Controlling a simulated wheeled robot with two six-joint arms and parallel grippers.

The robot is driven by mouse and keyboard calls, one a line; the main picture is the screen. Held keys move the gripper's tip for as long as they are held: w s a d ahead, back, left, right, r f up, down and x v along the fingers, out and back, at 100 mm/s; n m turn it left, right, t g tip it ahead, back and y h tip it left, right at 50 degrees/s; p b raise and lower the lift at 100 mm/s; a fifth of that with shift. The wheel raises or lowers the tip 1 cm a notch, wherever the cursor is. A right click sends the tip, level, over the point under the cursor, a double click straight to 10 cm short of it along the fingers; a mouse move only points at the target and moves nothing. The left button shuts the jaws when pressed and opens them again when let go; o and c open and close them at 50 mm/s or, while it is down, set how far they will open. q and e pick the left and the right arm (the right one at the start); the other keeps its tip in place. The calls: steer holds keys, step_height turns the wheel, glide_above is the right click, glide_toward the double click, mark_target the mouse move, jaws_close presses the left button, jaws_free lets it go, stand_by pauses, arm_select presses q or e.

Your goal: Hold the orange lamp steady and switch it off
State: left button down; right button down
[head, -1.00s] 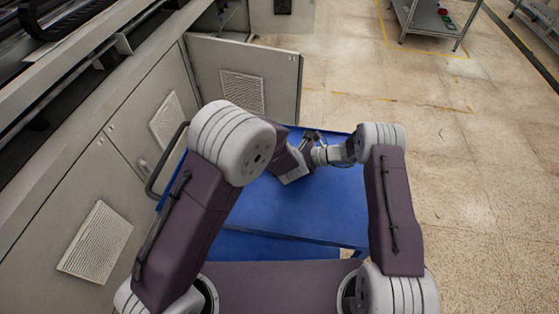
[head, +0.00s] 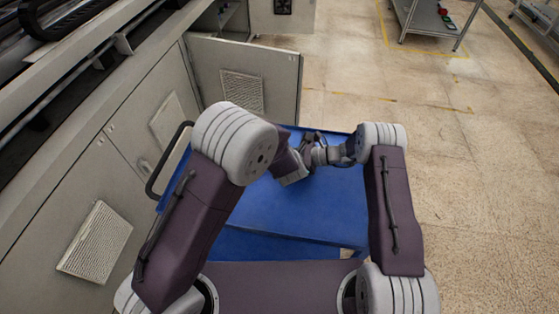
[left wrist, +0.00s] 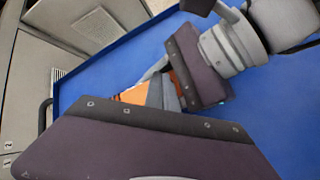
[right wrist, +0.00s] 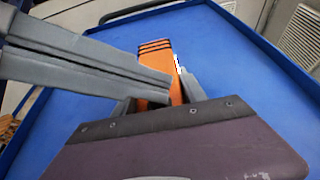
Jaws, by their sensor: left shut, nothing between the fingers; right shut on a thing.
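The orange lamp (right wrist: 157,48), with dark stripes near its far end, shows in the right wrist view above the blue cart top. My right gripper (right wrist: 163,95) is shut on it. The grey fingers of my left gripper (right wrist: 165,88) come in from the left, shut and empty, with their tips across the lamp's near part. I cannot tell whether they touch it. In the left wrist view part of the lamp (left wrist: 134,94) shows beside the left fingers, partly covered by both grippers. The switch is not visible. In the head view my arms hide the lamp.
The blue cart (head: 305,210) has bare room on its top toward the front. A black handle (head: 160,165) is at its left, close to grey machine cabinets. An open cabinet door (head: 270,75) stands behind it.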

arm_select(q)
steer(key=shift+f, duration=0.15)
stand_by(0.3)
steer(key=shift+r, duration=0.6)
steer(key=shift+r, duration=0.1)
step_height(320, 180, up, 6)
steer(key=shift+f, duration=0.1)
arm_select(e)
steer(key=c, duration=0.6)
jaws_free()
